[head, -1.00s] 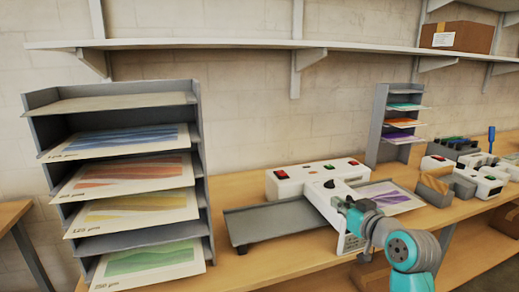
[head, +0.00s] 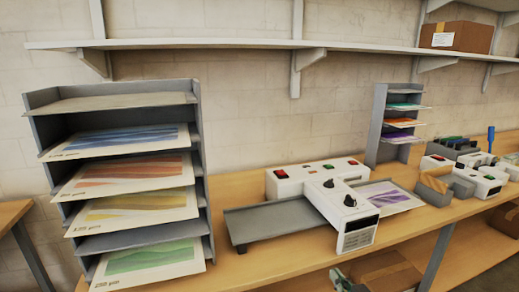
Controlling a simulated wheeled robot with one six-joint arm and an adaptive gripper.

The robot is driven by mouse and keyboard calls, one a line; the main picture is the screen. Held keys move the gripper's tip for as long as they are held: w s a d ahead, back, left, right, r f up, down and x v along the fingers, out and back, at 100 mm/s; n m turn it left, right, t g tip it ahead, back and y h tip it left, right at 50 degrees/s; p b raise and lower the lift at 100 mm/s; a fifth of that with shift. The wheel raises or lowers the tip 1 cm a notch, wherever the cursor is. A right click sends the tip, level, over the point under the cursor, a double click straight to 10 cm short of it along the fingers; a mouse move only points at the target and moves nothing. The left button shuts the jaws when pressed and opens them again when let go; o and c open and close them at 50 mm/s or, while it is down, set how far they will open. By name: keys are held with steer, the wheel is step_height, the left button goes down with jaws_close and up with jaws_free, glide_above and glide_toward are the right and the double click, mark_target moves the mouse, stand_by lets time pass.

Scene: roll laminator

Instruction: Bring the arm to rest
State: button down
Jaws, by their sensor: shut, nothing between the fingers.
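The white roll laminator (head: 318,181) stands on the wooden bench, with red and green buttons and dark knobs on top. A grey feed tray (head: 277,221) extends from its left side and is empty. A sheet with a purple print (head: 388,197) lies at its right side. My gripper's fingers cannot be made out in this view.
A grey rack (head: 205,190) with several printed sheets stands at the left. A smaller grey rack (head: 377,130) stands behind the laminator. More white devices (head: 484,182) sit at the right. Cardboard boxes lie on the upper shelf (head: 457,37) and under the bench (head: 388,274).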

steer(key=s+f+m+h, duration=0.1)
steer(key=s+f, duration=0.6)
steer(key=s, duration=0.5)
steer(key=s+f+m+h, duration=0.1)
steer(key=s+f+h, duration=0.1)
steer(key=s+f, duration=0.8)
steer(key=s+a+r, duration=0.1)
steer(key=s+r, duration=0.2)
steer(key=s, duration=1)
steer(key=s+r+n, duration=0.1)
steer(key=s+r, duration=0.3)
steer(key=s, duration=1)
steer(key=shift+s+a+r+g, duration=0.15)
steer(key=shift+a+r+g, duration=0.15)
steer(key=shift+a+g, duration=0.1)
